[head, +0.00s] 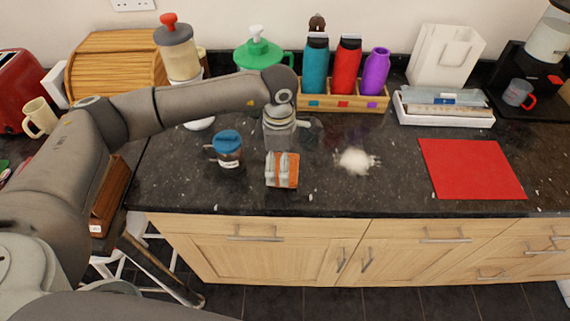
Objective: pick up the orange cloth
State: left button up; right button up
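The orange cloth (292,171) is a small folded patch on the dark granite counter, near the front edge. My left gripper (277,180) points down right over it, and its two grey fingers cover much of the cloth. The fingertips are at or very near the cloth, with a narrow gap between them. I cannot tell whether they pinch the cloth or only hover over it. My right gripper is out of view.
A mug with a blue lid (228,147) stands just left of the gripper. A white spill (357,162) lies to the right, then a red mat (470,169). A wooden rack (338,103) with bottles stands behind. The counter's front edge is close.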

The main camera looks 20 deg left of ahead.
pick_arm(q)
jog(key=shift+f, duration=0.7)
jog(key=c, duration=0.8)
jog(key=shift+w+r, duration=0.1)
jog(key=shift+r, duration=0.5)
jog(key=s+r+b, duration=0.1)
jog(key=r, duration=0.1)
jog(key=s+d+r+b, duration=0.1)
jog(key=s+r, duration=0.1)
jog(key=r, duration=0.1)
jog(key=s+d+r+b, duration=0.1)
jog(key=r, duration=0.1)
jog(key=shift+s+r, duration=0.25)
jog(key=shift+s, duration=0.05)
jog(key=s+d+r+b, duration=0.1)
jog(key=s, duration=0.1)
jog(key=s+d+r, duration=0.1)
jog(key=s+r, duration=0.1)
jog(key=s, duration=0.1)
jog(key=s+d+r+b, duration=0.1)
jog(key=s, duration=0.2)
jog(key=shift+s+d+r+b, duration=0.2)
jog(key=shift+d+b, duration=0.1)
